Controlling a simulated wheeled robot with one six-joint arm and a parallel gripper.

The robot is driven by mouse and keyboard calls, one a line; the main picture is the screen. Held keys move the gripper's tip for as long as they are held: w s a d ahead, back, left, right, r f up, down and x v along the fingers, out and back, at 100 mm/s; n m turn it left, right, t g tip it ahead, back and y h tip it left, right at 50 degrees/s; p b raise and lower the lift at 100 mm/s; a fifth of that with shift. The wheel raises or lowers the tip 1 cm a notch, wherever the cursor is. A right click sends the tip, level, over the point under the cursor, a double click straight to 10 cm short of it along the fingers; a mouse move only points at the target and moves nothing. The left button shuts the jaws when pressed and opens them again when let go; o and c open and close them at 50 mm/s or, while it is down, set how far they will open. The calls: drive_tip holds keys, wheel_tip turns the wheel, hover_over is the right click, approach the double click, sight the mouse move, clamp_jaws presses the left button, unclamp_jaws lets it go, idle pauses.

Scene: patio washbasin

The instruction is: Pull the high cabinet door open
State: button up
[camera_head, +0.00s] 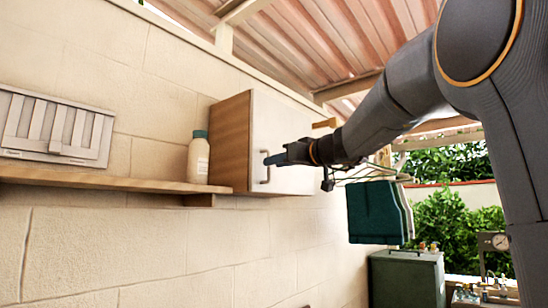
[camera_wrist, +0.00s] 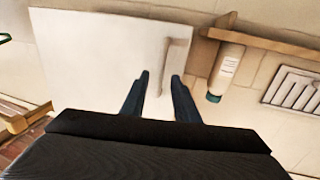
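The high cabinet (camera_head: 231,143) is a wooden box on the wall with a white door (camera_head: 285,135), which looks shut. A pale vertical bar handle (camera_head: 264,175) is near the door's left edge. In the wrist view the door (camera_wrist: 95,60) fills the upper left, and the handle (camera_wrist: 176,58) runs slantwise down toward the gap between my fingertips. My gripper (camera_head: 272,159) is at the handle in the head view. In the wrist view my gripper (camera_wrist: 160,77) has its two dark fingers apart, with the handle's end appearing between them. Whether they touch it I cannot tell.
A wooden shelf (camera_head: 100,180) runs left of the cabinet, holding a white bottle with a green cap (camera_head: 198,160). A slatted panel (camera_head: 55,128) is above it. Dark green cloths (camera_head: 375,213) hang right of the cabinet, above a green box (camera_head: 405,280).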

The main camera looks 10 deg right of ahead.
drive_tip(key=shift+p+x, duration=0.45)
drive_tip(key=shift+x, duration=0.7)
clamp_jaws()
drive_tip(key=shift+d, duration=0.1)
